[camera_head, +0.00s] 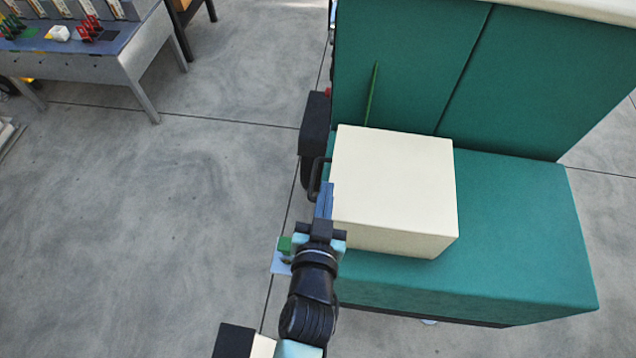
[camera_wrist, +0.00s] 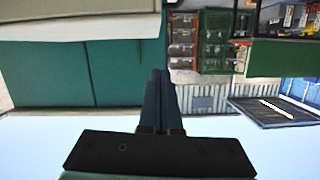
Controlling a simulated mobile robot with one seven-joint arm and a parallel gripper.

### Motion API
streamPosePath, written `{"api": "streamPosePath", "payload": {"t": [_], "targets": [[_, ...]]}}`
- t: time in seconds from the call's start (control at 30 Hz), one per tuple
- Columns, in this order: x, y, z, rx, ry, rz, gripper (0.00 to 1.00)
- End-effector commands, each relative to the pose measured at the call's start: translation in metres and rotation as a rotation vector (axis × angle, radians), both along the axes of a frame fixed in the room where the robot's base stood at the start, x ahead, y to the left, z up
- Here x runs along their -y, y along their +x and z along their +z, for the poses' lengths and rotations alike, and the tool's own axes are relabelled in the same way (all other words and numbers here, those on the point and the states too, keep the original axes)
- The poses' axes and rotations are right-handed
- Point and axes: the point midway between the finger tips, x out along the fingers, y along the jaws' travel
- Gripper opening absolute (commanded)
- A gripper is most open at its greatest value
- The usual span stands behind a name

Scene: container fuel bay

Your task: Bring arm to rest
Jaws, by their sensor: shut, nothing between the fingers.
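My gripper (camera_head: 325,203) reaches out over the left edge of the green bench-like unit, beside the left face of a cream box (camera_head: 392,185). Its blue fingers are together, with nothing seen between them. In the wrist view my gripper (camera_wrist: 161,78) also shows its two dark blue fingers closed side by side. I cannot tell whether the fingers touch the box or are just apart from it.
The green unit (camera_head: 520,230) has a tall back panel (camera_head: 560,75) and a dark handle (camera_head: 316,180) by the box. A table (camera_head: 95,65) with small red and green items stands at upper left. Open concrete floor lies left. Crates (camera_wrist: 216,45) show in the wrist view.

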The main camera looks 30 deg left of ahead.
Motion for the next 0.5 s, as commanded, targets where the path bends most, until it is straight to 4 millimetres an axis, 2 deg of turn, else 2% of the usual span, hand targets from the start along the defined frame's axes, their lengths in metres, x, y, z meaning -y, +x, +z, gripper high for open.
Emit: {"api": "streamPosePath", "payload": {"t": [0.03, 0.2, 0.5], "targets": [[0.003, -0.011, -0.001, 0.001, 0.0, 0.0, 0.0], [0.012, -0.038, 0.007, 0.002, 0.001, 0.0, 0.0], [0.021, -0.064, 0.017, 0.004, 0.001, 0.0, 0.0]]}}
